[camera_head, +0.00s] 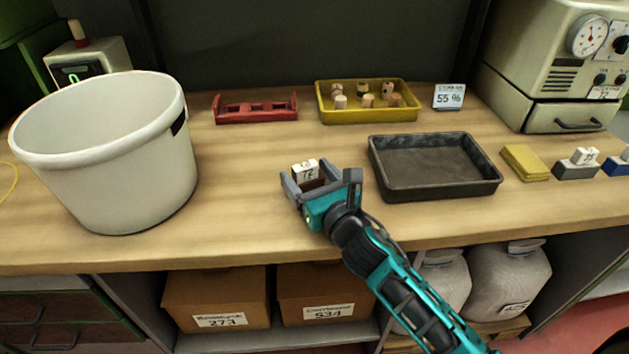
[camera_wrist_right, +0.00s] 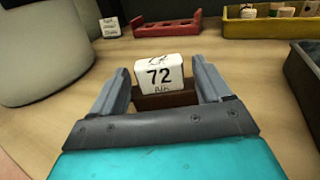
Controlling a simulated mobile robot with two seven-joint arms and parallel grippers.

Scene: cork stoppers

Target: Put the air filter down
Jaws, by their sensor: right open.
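The air filter is a small brown block with a white tag on top that seems to read "72 Air" (camera_wrist_right: 160,76). It stands upright on the wooden workbench, and in the head view its white top (camera_head: 305,170) shows between the fingers. My right gripper (camera_head: 305,182) is open, with one finger on each side of the block. In the right wrist view, the fingers (camera_wrist_right: 162,88) stand apart with small gaps beside the block. Its lower part is partly hidden by the gripper body. My left gripper is not in view.
A large white bucket (camera_head: 110,165) stands at left. A red rack (camera_head: 256,112) and a yellow tray (camera_head: 400,114) with several corks lie behind. A dark empty tray (camera_head: 435,165) is close on the right. Farther right are a yellow pad (camera_head: 526,163) and another tagged block (camera_head: 578,165).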

